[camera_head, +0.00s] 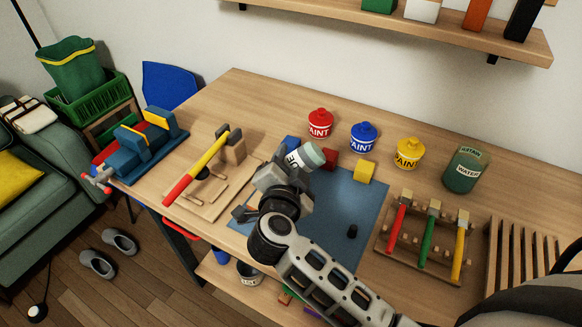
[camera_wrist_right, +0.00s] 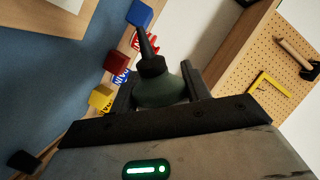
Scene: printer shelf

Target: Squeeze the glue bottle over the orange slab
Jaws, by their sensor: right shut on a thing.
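My right gripper (camera_head: 279,178) is shut on the glue bottle (camera_head: 306,156) above the work table. The bottle is tilted, with its pale green end towards the upper right and part of its label showing. Its nozzle is not visible in the head view. In the right wrist view, the dark green bottle (camera_wrist_right: 160,88) sits between the fingers, with its black pointed nozzle clear of them. I cannot make out an orange slab on the table; part of the mat is hidden behind my right arm. My left gripper is not in view.
The blue mat (camera_head: 335,205) holds red (camera_head: 329,159), yellow (camera_head: 364,171) and blue (camera_head: 291,144) blocks and a small black piece (camera_head: 352,231). Paint pots (camera_head: 363,138) stand behind. An orange upright piece (camera_head: 476,15) is on the shelf.

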